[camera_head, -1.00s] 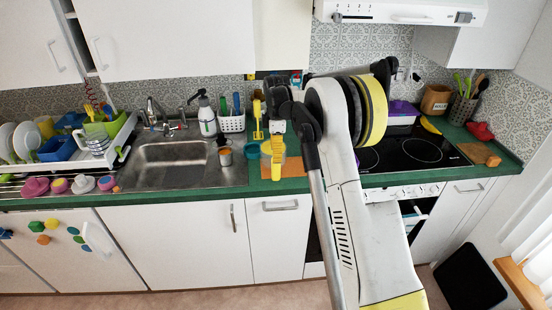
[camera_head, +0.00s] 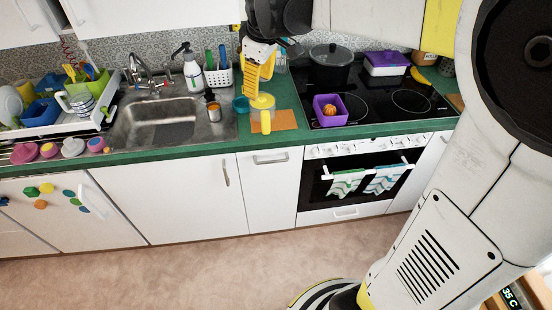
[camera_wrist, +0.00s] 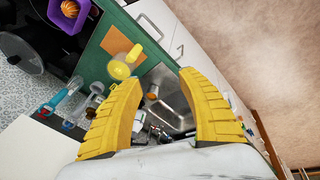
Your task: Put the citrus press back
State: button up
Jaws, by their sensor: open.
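I cannot tell for certain which thing is the citrus press. A yellow, jug-like piece with a handle (camera_head: 262,103) stands on an orange board on the counter, right of the sink. It also shows in the wrist view (camera_wrist: 120,69), left of my fingers. A ribbed orange piece (camera_head: 330,110) sits in a purple square tub (camera_head: 341,117) at the cooktop's front left; its top shows in the wrist view (camera_wrist: 69,9). My gripper (camera_head: 256,88) has yellow fingers pointing down, behind and above the yellow piece. In the wrist view the fingers (camera_wrist: 163,78) are apart with nothing between them.
The orange board (camera_head: 287,119) lies on the green counter. A dark lidded pot (camera_head: 331,68) and a purple-lidded box (camera_head: 385,64) stand on the cooktop. A teal cup (camera_head: 240,105), an orange-brown cup (camera_head: 214,111) and a white utensil basket (camera_head: 219,77) stand near the gripper.

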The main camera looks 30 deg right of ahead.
jog(key=s+a+f+m+t, duration=0.1)
jog(key=s+a+f+m, duration=0.1)
jog(key=s, duration=0.5)
jog(key=s+a+f+m+t, duration=0.1)
jog(key=s+a+m, duration=0.1)
jog(key=s, duration=0.5)
jog(key=s+a+f+m+t, duration=0.1)
jog(key=s+f+m, duration=0.1)
jog(key=s, duration=0.5)
jog(key=shift+s+a+f+m+t, duration=0.15)
jog(key=shift+a+f+m+t, duration=0.2)
jog(key=shift+m, duration=0.55)
notch_tip(320, 180, down, 10)
jog(key=b, duration=0.9)
jog(key=shift+r+b, duration=0.2)
jog(key=shift+b, duration=0.2)
